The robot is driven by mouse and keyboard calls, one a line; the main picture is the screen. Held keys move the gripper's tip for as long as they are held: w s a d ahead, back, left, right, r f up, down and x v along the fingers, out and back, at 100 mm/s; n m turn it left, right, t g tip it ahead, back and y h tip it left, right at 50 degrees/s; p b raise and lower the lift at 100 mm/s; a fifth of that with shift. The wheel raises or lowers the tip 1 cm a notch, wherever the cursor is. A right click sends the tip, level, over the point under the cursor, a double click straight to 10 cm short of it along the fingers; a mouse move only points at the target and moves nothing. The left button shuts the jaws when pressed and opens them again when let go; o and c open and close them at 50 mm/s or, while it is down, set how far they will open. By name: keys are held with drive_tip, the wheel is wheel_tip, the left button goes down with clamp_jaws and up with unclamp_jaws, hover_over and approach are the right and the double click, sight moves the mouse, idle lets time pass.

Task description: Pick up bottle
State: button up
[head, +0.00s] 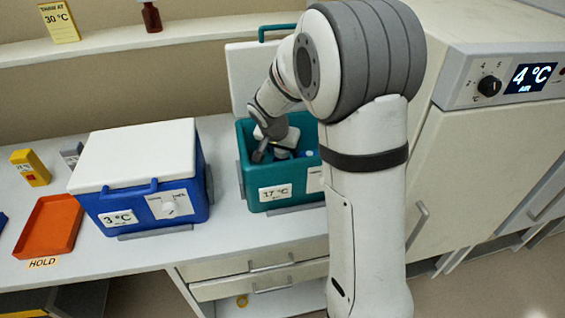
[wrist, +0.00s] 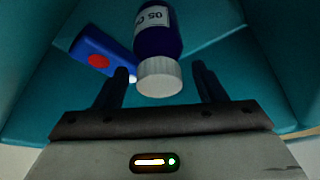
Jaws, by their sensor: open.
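A dark blue bottle (wrist: 160,38) with a white cap and a white label reading "05" shows in the wrist view, inside the teal box (head: 268,207). My gripper (wrist: 160,72) is open, with one finger on each side of the bottle's white cap and gaps between. It holds nothing. In the head view my arm reaches down into the open teal box, marked 17 °C, and hides much of its inside. A blue item with a red dot (wrist: 95,60) lies left of the bottle in the wrist view.
A blue box (head: 150,212) with a white lid, marked 3 °C, stands left of the teal box. An orange tray (head: 50,226) lies farther left by a HOLD label. The teal box's raised lid (head: 240,75) is behind it. A brown bottle (head: 151,18) stands on the shelf.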

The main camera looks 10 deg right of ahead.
drive_tip(key=shift+c, duration=0.5)
clamp_jaws()
